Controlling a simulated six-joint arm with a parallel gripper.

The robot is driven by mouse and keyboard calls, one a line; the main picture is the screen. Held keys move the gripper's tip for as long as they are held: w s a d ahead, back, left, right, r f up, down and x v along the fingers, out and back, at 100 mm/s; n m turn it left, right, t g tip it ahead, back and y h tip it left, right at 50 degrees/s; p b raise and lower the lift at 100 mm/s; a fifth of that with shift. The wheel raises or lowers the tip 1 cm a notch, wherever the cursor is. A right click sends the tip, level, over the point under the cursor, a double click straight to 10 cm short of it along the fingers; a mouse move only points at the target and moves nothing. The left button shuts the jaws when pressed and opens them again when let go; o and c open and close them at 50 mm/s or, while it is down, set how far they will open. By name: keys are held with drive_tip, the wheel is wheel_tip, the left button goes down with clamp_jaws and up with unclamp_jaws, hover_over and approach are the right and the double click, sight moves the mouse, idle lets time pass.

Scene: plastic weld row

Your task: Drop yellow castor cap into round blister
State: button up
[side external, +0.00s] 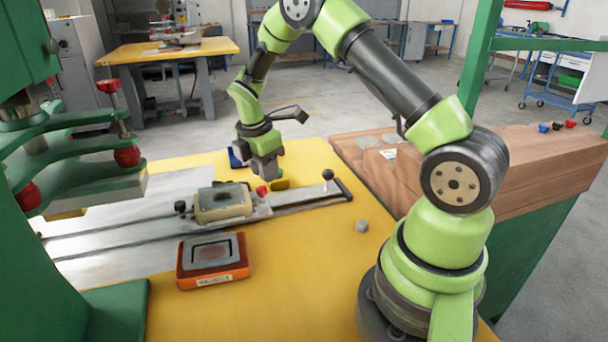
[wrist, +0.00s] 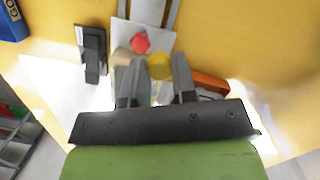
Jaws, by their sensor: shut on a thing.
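The yellow castor cap (wrist: 160,66) shows between the fingertips of my gripper (wrist: 158,74) in the wrist view. In the side view my gripper (side external: 268,174) points down, shut on the cap, whose yellow (side external: 279,184) shows at the fingertips, low by the near end of the slide. A cream fixture (side external: 222,204) with a grey recessed insert sits on the slide, left of the gripper. I cannot make out a round blister for certain; thin greyish flat pieces (side external: 370,141) lie on the wooden bench at the right.
A red knob (side external: 262,190) is beside the fixture; it also shows in the wrist view (wrist: 140,42). A blue bin (side external: 238,157) is behind the gripper. A green press (side external: 30,110) stands left.

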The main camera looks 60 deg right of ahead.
sight(220, 187)
drive_tip(key=w+a+n, duration=0.1)
drive_tip(key=w+n, duration=0.1)
drive_tip(key=n, duration=0.1)
drive_tip(key=w+a+n+t, duration=0.1)
drive_tip(key=w+a+n, duration=0.1)
drive_tip(key=w+n, duration=0.1)
drive_tip(key=w+a+n, duration=0.2)
drive_tip(key=w+n, duration=0.1)
drive_tip(key=n, duration=0.1)
drive_tip(key=shift+w, duration=0.25)
drive_tip(key=shift+f, duration=2)
drive_tip(key=shift+f, duration=0.3)
drive_tip(key=shift+r, duration=0.1)
drive_tip(key=o, duration=1)
drive_tip(key=shift+c, duration=0.2)
drive_tip(key=c, duration=0.4)
drive_tip(key=shift+c, duration=0.2)
